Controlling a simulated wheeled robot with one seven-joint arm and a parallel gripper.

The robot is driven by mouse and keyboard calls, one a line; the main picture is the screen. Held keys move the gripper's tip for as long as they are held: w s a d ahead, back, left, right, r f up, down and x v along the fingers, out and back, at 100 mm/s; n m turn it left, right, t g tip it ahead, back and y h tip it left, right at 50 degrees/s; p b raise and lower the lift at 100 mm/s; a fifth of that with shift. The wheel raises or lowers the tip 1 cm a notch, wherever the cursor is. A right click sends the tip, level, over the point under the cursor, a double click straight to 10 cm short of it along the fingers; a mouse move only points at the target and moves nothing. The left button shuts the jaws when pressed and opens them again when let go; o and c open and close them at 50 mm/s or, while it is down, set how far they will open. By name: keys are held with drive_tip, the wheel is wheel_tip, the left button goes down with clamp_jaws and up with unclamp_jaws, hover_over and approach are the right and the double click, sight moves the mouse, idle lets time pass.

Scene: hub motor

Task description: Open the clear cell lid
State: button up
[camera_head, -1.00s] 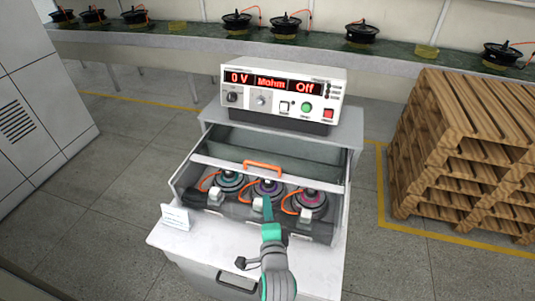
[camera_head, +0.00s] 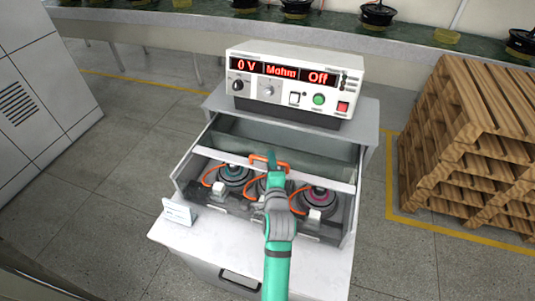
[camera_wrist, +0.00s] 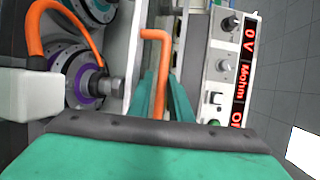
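The cell (camera_head: 183,172) is a grey open-topped box on the bench, with a pale bar (camera_head: 220,153) across its top. The clear lid's panes are hard to make out. Its orange handle (camera_head: 285,165) stands on that bar, partly behind my gripper. My gripper (camera_head: 272,160) reaches over the motors to the handle. In the wrist view, the handle (camera_wrist: 157,60) runs down between the two teal fingers (camera_wrist: 160,98). The fingers look apart, with a gap beside the handle; firm contact does not show. Motors (camera_head: 318,200) with orange leads sit in the cell; my gripper hides most of the middle one.
A tester (camera_head: 290,85) reading 0 V, Mohm and Off stands behind the cell. A small white card (camera_head: 178,211) stands on the bench front (camera_head: 190,245). Stacked wooden pallets (camera_head: 455,150) stand at the right, a grey cabinet (camera_head: 40,90) at the left. Floor is clear between.

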drive_tip(key=shift+w+a+f, duration=0.1)
drive_tip(key=shift+w+a, duration=0.05)
drive_tip(key=shift+w, duration=0.6)
drive_tip(key=shift+w+a+f, duration=0.1)
drive_tip(key=shift+w+f, duration=0.05)
drive_tip(key=shift+w, duration=0.55)
drive_tip(key=shift+w+a+f, duration=0.1)
drive_tip(key=shift+w+a, duration=0.05)
drive_tip(key=shift+w, duration=0.6)
